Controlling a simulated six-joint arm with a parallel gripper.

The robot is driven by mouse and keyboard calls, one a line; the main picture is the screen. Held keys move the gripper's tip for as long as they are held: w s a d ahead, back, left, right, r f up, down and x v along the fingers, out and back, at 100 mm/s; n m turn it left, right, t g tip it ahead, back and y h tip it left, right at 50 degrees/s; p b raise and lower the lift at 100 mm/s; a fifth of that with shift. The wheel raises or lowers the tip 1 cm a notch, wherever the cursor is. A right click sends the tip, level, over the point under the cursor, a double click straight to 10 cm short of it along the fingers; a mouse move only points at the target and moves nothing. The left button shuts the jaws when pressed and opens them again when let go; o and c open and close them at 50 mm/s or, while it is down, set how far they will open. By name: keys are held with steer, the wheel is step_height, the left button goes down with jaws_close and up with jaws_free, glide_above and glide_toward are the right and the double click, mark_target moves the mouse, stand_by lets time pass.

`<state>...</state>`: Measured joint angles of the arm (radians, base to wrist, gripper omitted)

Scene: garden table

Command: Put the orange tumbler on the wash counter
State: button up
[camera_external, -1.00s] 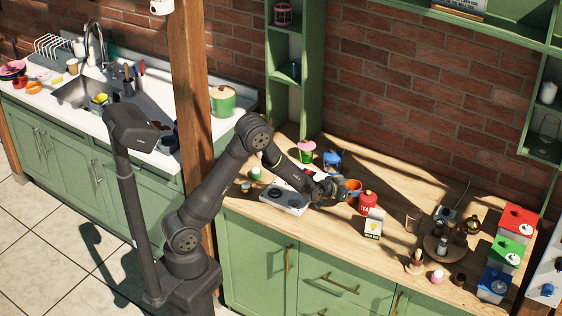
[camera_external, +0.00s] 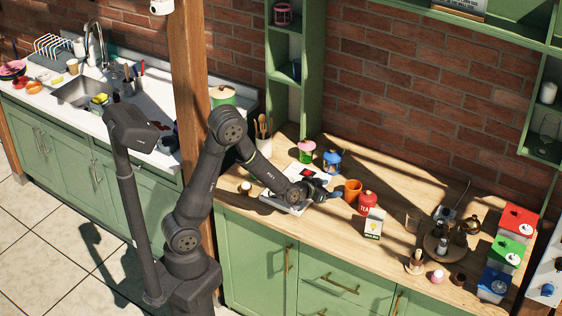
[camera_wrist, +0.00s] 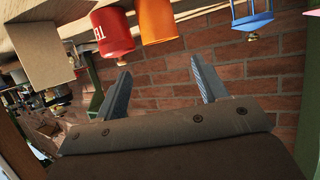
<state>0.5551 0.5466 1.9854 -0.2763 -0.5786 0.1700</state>
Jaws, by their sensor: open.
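The orange tumbler (camera_external: 353,190) stands upright on the wooden counter, just left of the red tea tin (camera_external: 367,201). In the wrist view, which is upside down, the tumbler (camera_wrist: 158,20) shows at the top, beyond the fingertips and roughly between them. My gripper (camera_external: 328,194) is just left of the tumbler, low over the counter. Its fingers (camera_wrist: 162,80) are apart with nothing between them. The wash counter (camera_external: 152,100) is the white top with the sink at the left, beyond the wooden post.
A white box-like appliance (camera_external: 285,203) lies under my wrist. A blue lantern (camera_external: 332,162) and a pink-topped green one (camera_external: 306,151) stand behind. A tea carton (camera_external: 374,223) stands in front of the tin. The wooden post (camera_external: 193,110) rises between the counters.

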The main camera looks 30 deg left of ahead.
stand_by(0.3)
glide_toward(359, 186)
steer(key=shift+w+a+r, duration=0.1)
steer(key=shift+w+a, duration=0.05)
steer(key=shift+a, duration=0.05)
steer(key=shift+f+x, duration=0.25)
steer(key=shift+x, duration=2.4)
steer(key=c, duration=0.7)
steer(key=shift+r, duration=0.1)
steer(key=shift+c, duration=0.2)
